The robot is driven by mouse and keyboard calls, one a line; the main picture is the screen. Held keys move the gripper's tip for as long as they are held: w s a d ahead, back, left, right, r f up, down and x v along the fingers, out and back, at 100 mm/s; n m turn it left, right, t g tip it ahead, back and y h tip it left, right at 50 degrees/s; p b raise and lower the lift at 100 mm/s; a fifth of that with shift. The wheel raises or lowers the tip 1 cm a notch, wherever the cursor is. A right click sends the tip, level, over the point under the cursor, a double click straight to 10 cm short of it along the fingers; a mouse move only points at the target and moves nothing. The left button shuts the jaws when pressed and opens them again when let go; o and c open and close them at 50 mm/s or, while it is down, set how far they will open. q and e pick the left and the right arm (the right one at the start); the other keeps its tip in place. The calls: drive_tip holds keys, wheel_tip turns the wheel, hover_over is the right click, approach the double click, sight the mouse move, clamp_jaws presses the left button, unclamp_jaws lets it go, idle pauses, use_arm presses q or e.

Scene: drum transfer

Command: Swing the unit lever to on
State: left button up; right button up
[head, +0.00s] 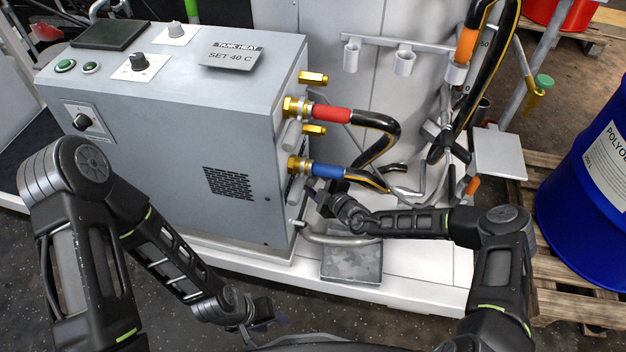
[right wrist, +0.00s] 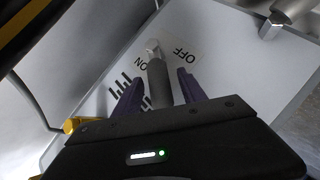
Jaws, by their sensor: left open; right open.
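The unit (head: 190,150) is a grey box with a "SET 40 C" plate, at the left of the head view. The lever (right wrist: 158,84), with a grey grip and a pale metal end, shows in the right wrist view against a white plate (right wrist: 225,75) marked ON and OFF. Its pale end lies between the two words. My right gripper (right wrist: 158,90) is open, its purple fingers on either side of the grip; contact cannot be told. In the head view it is at the unit's right side, its fingertips hard to make out. My left gripper (head: 252,335) is open, low and apart from the unit.
A red-collared hose (head: 332,114) and a blue-collared hose (head: 328,171) leave brass fittings on the unit's right side, close above my right gripper. A blue drum (head: 585,195) stands on a pallet at the right. Dark floor is free in front.

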drive_tip(key=p+v, duration=0.1)
drive_tip(key=v, duration=0.6)
drive_tip(key=shift+s+p, duration=0.2)
drive_tip(key=shift+p, duration=0.15)
drive_tip(key=shift+d, duration=0.15)
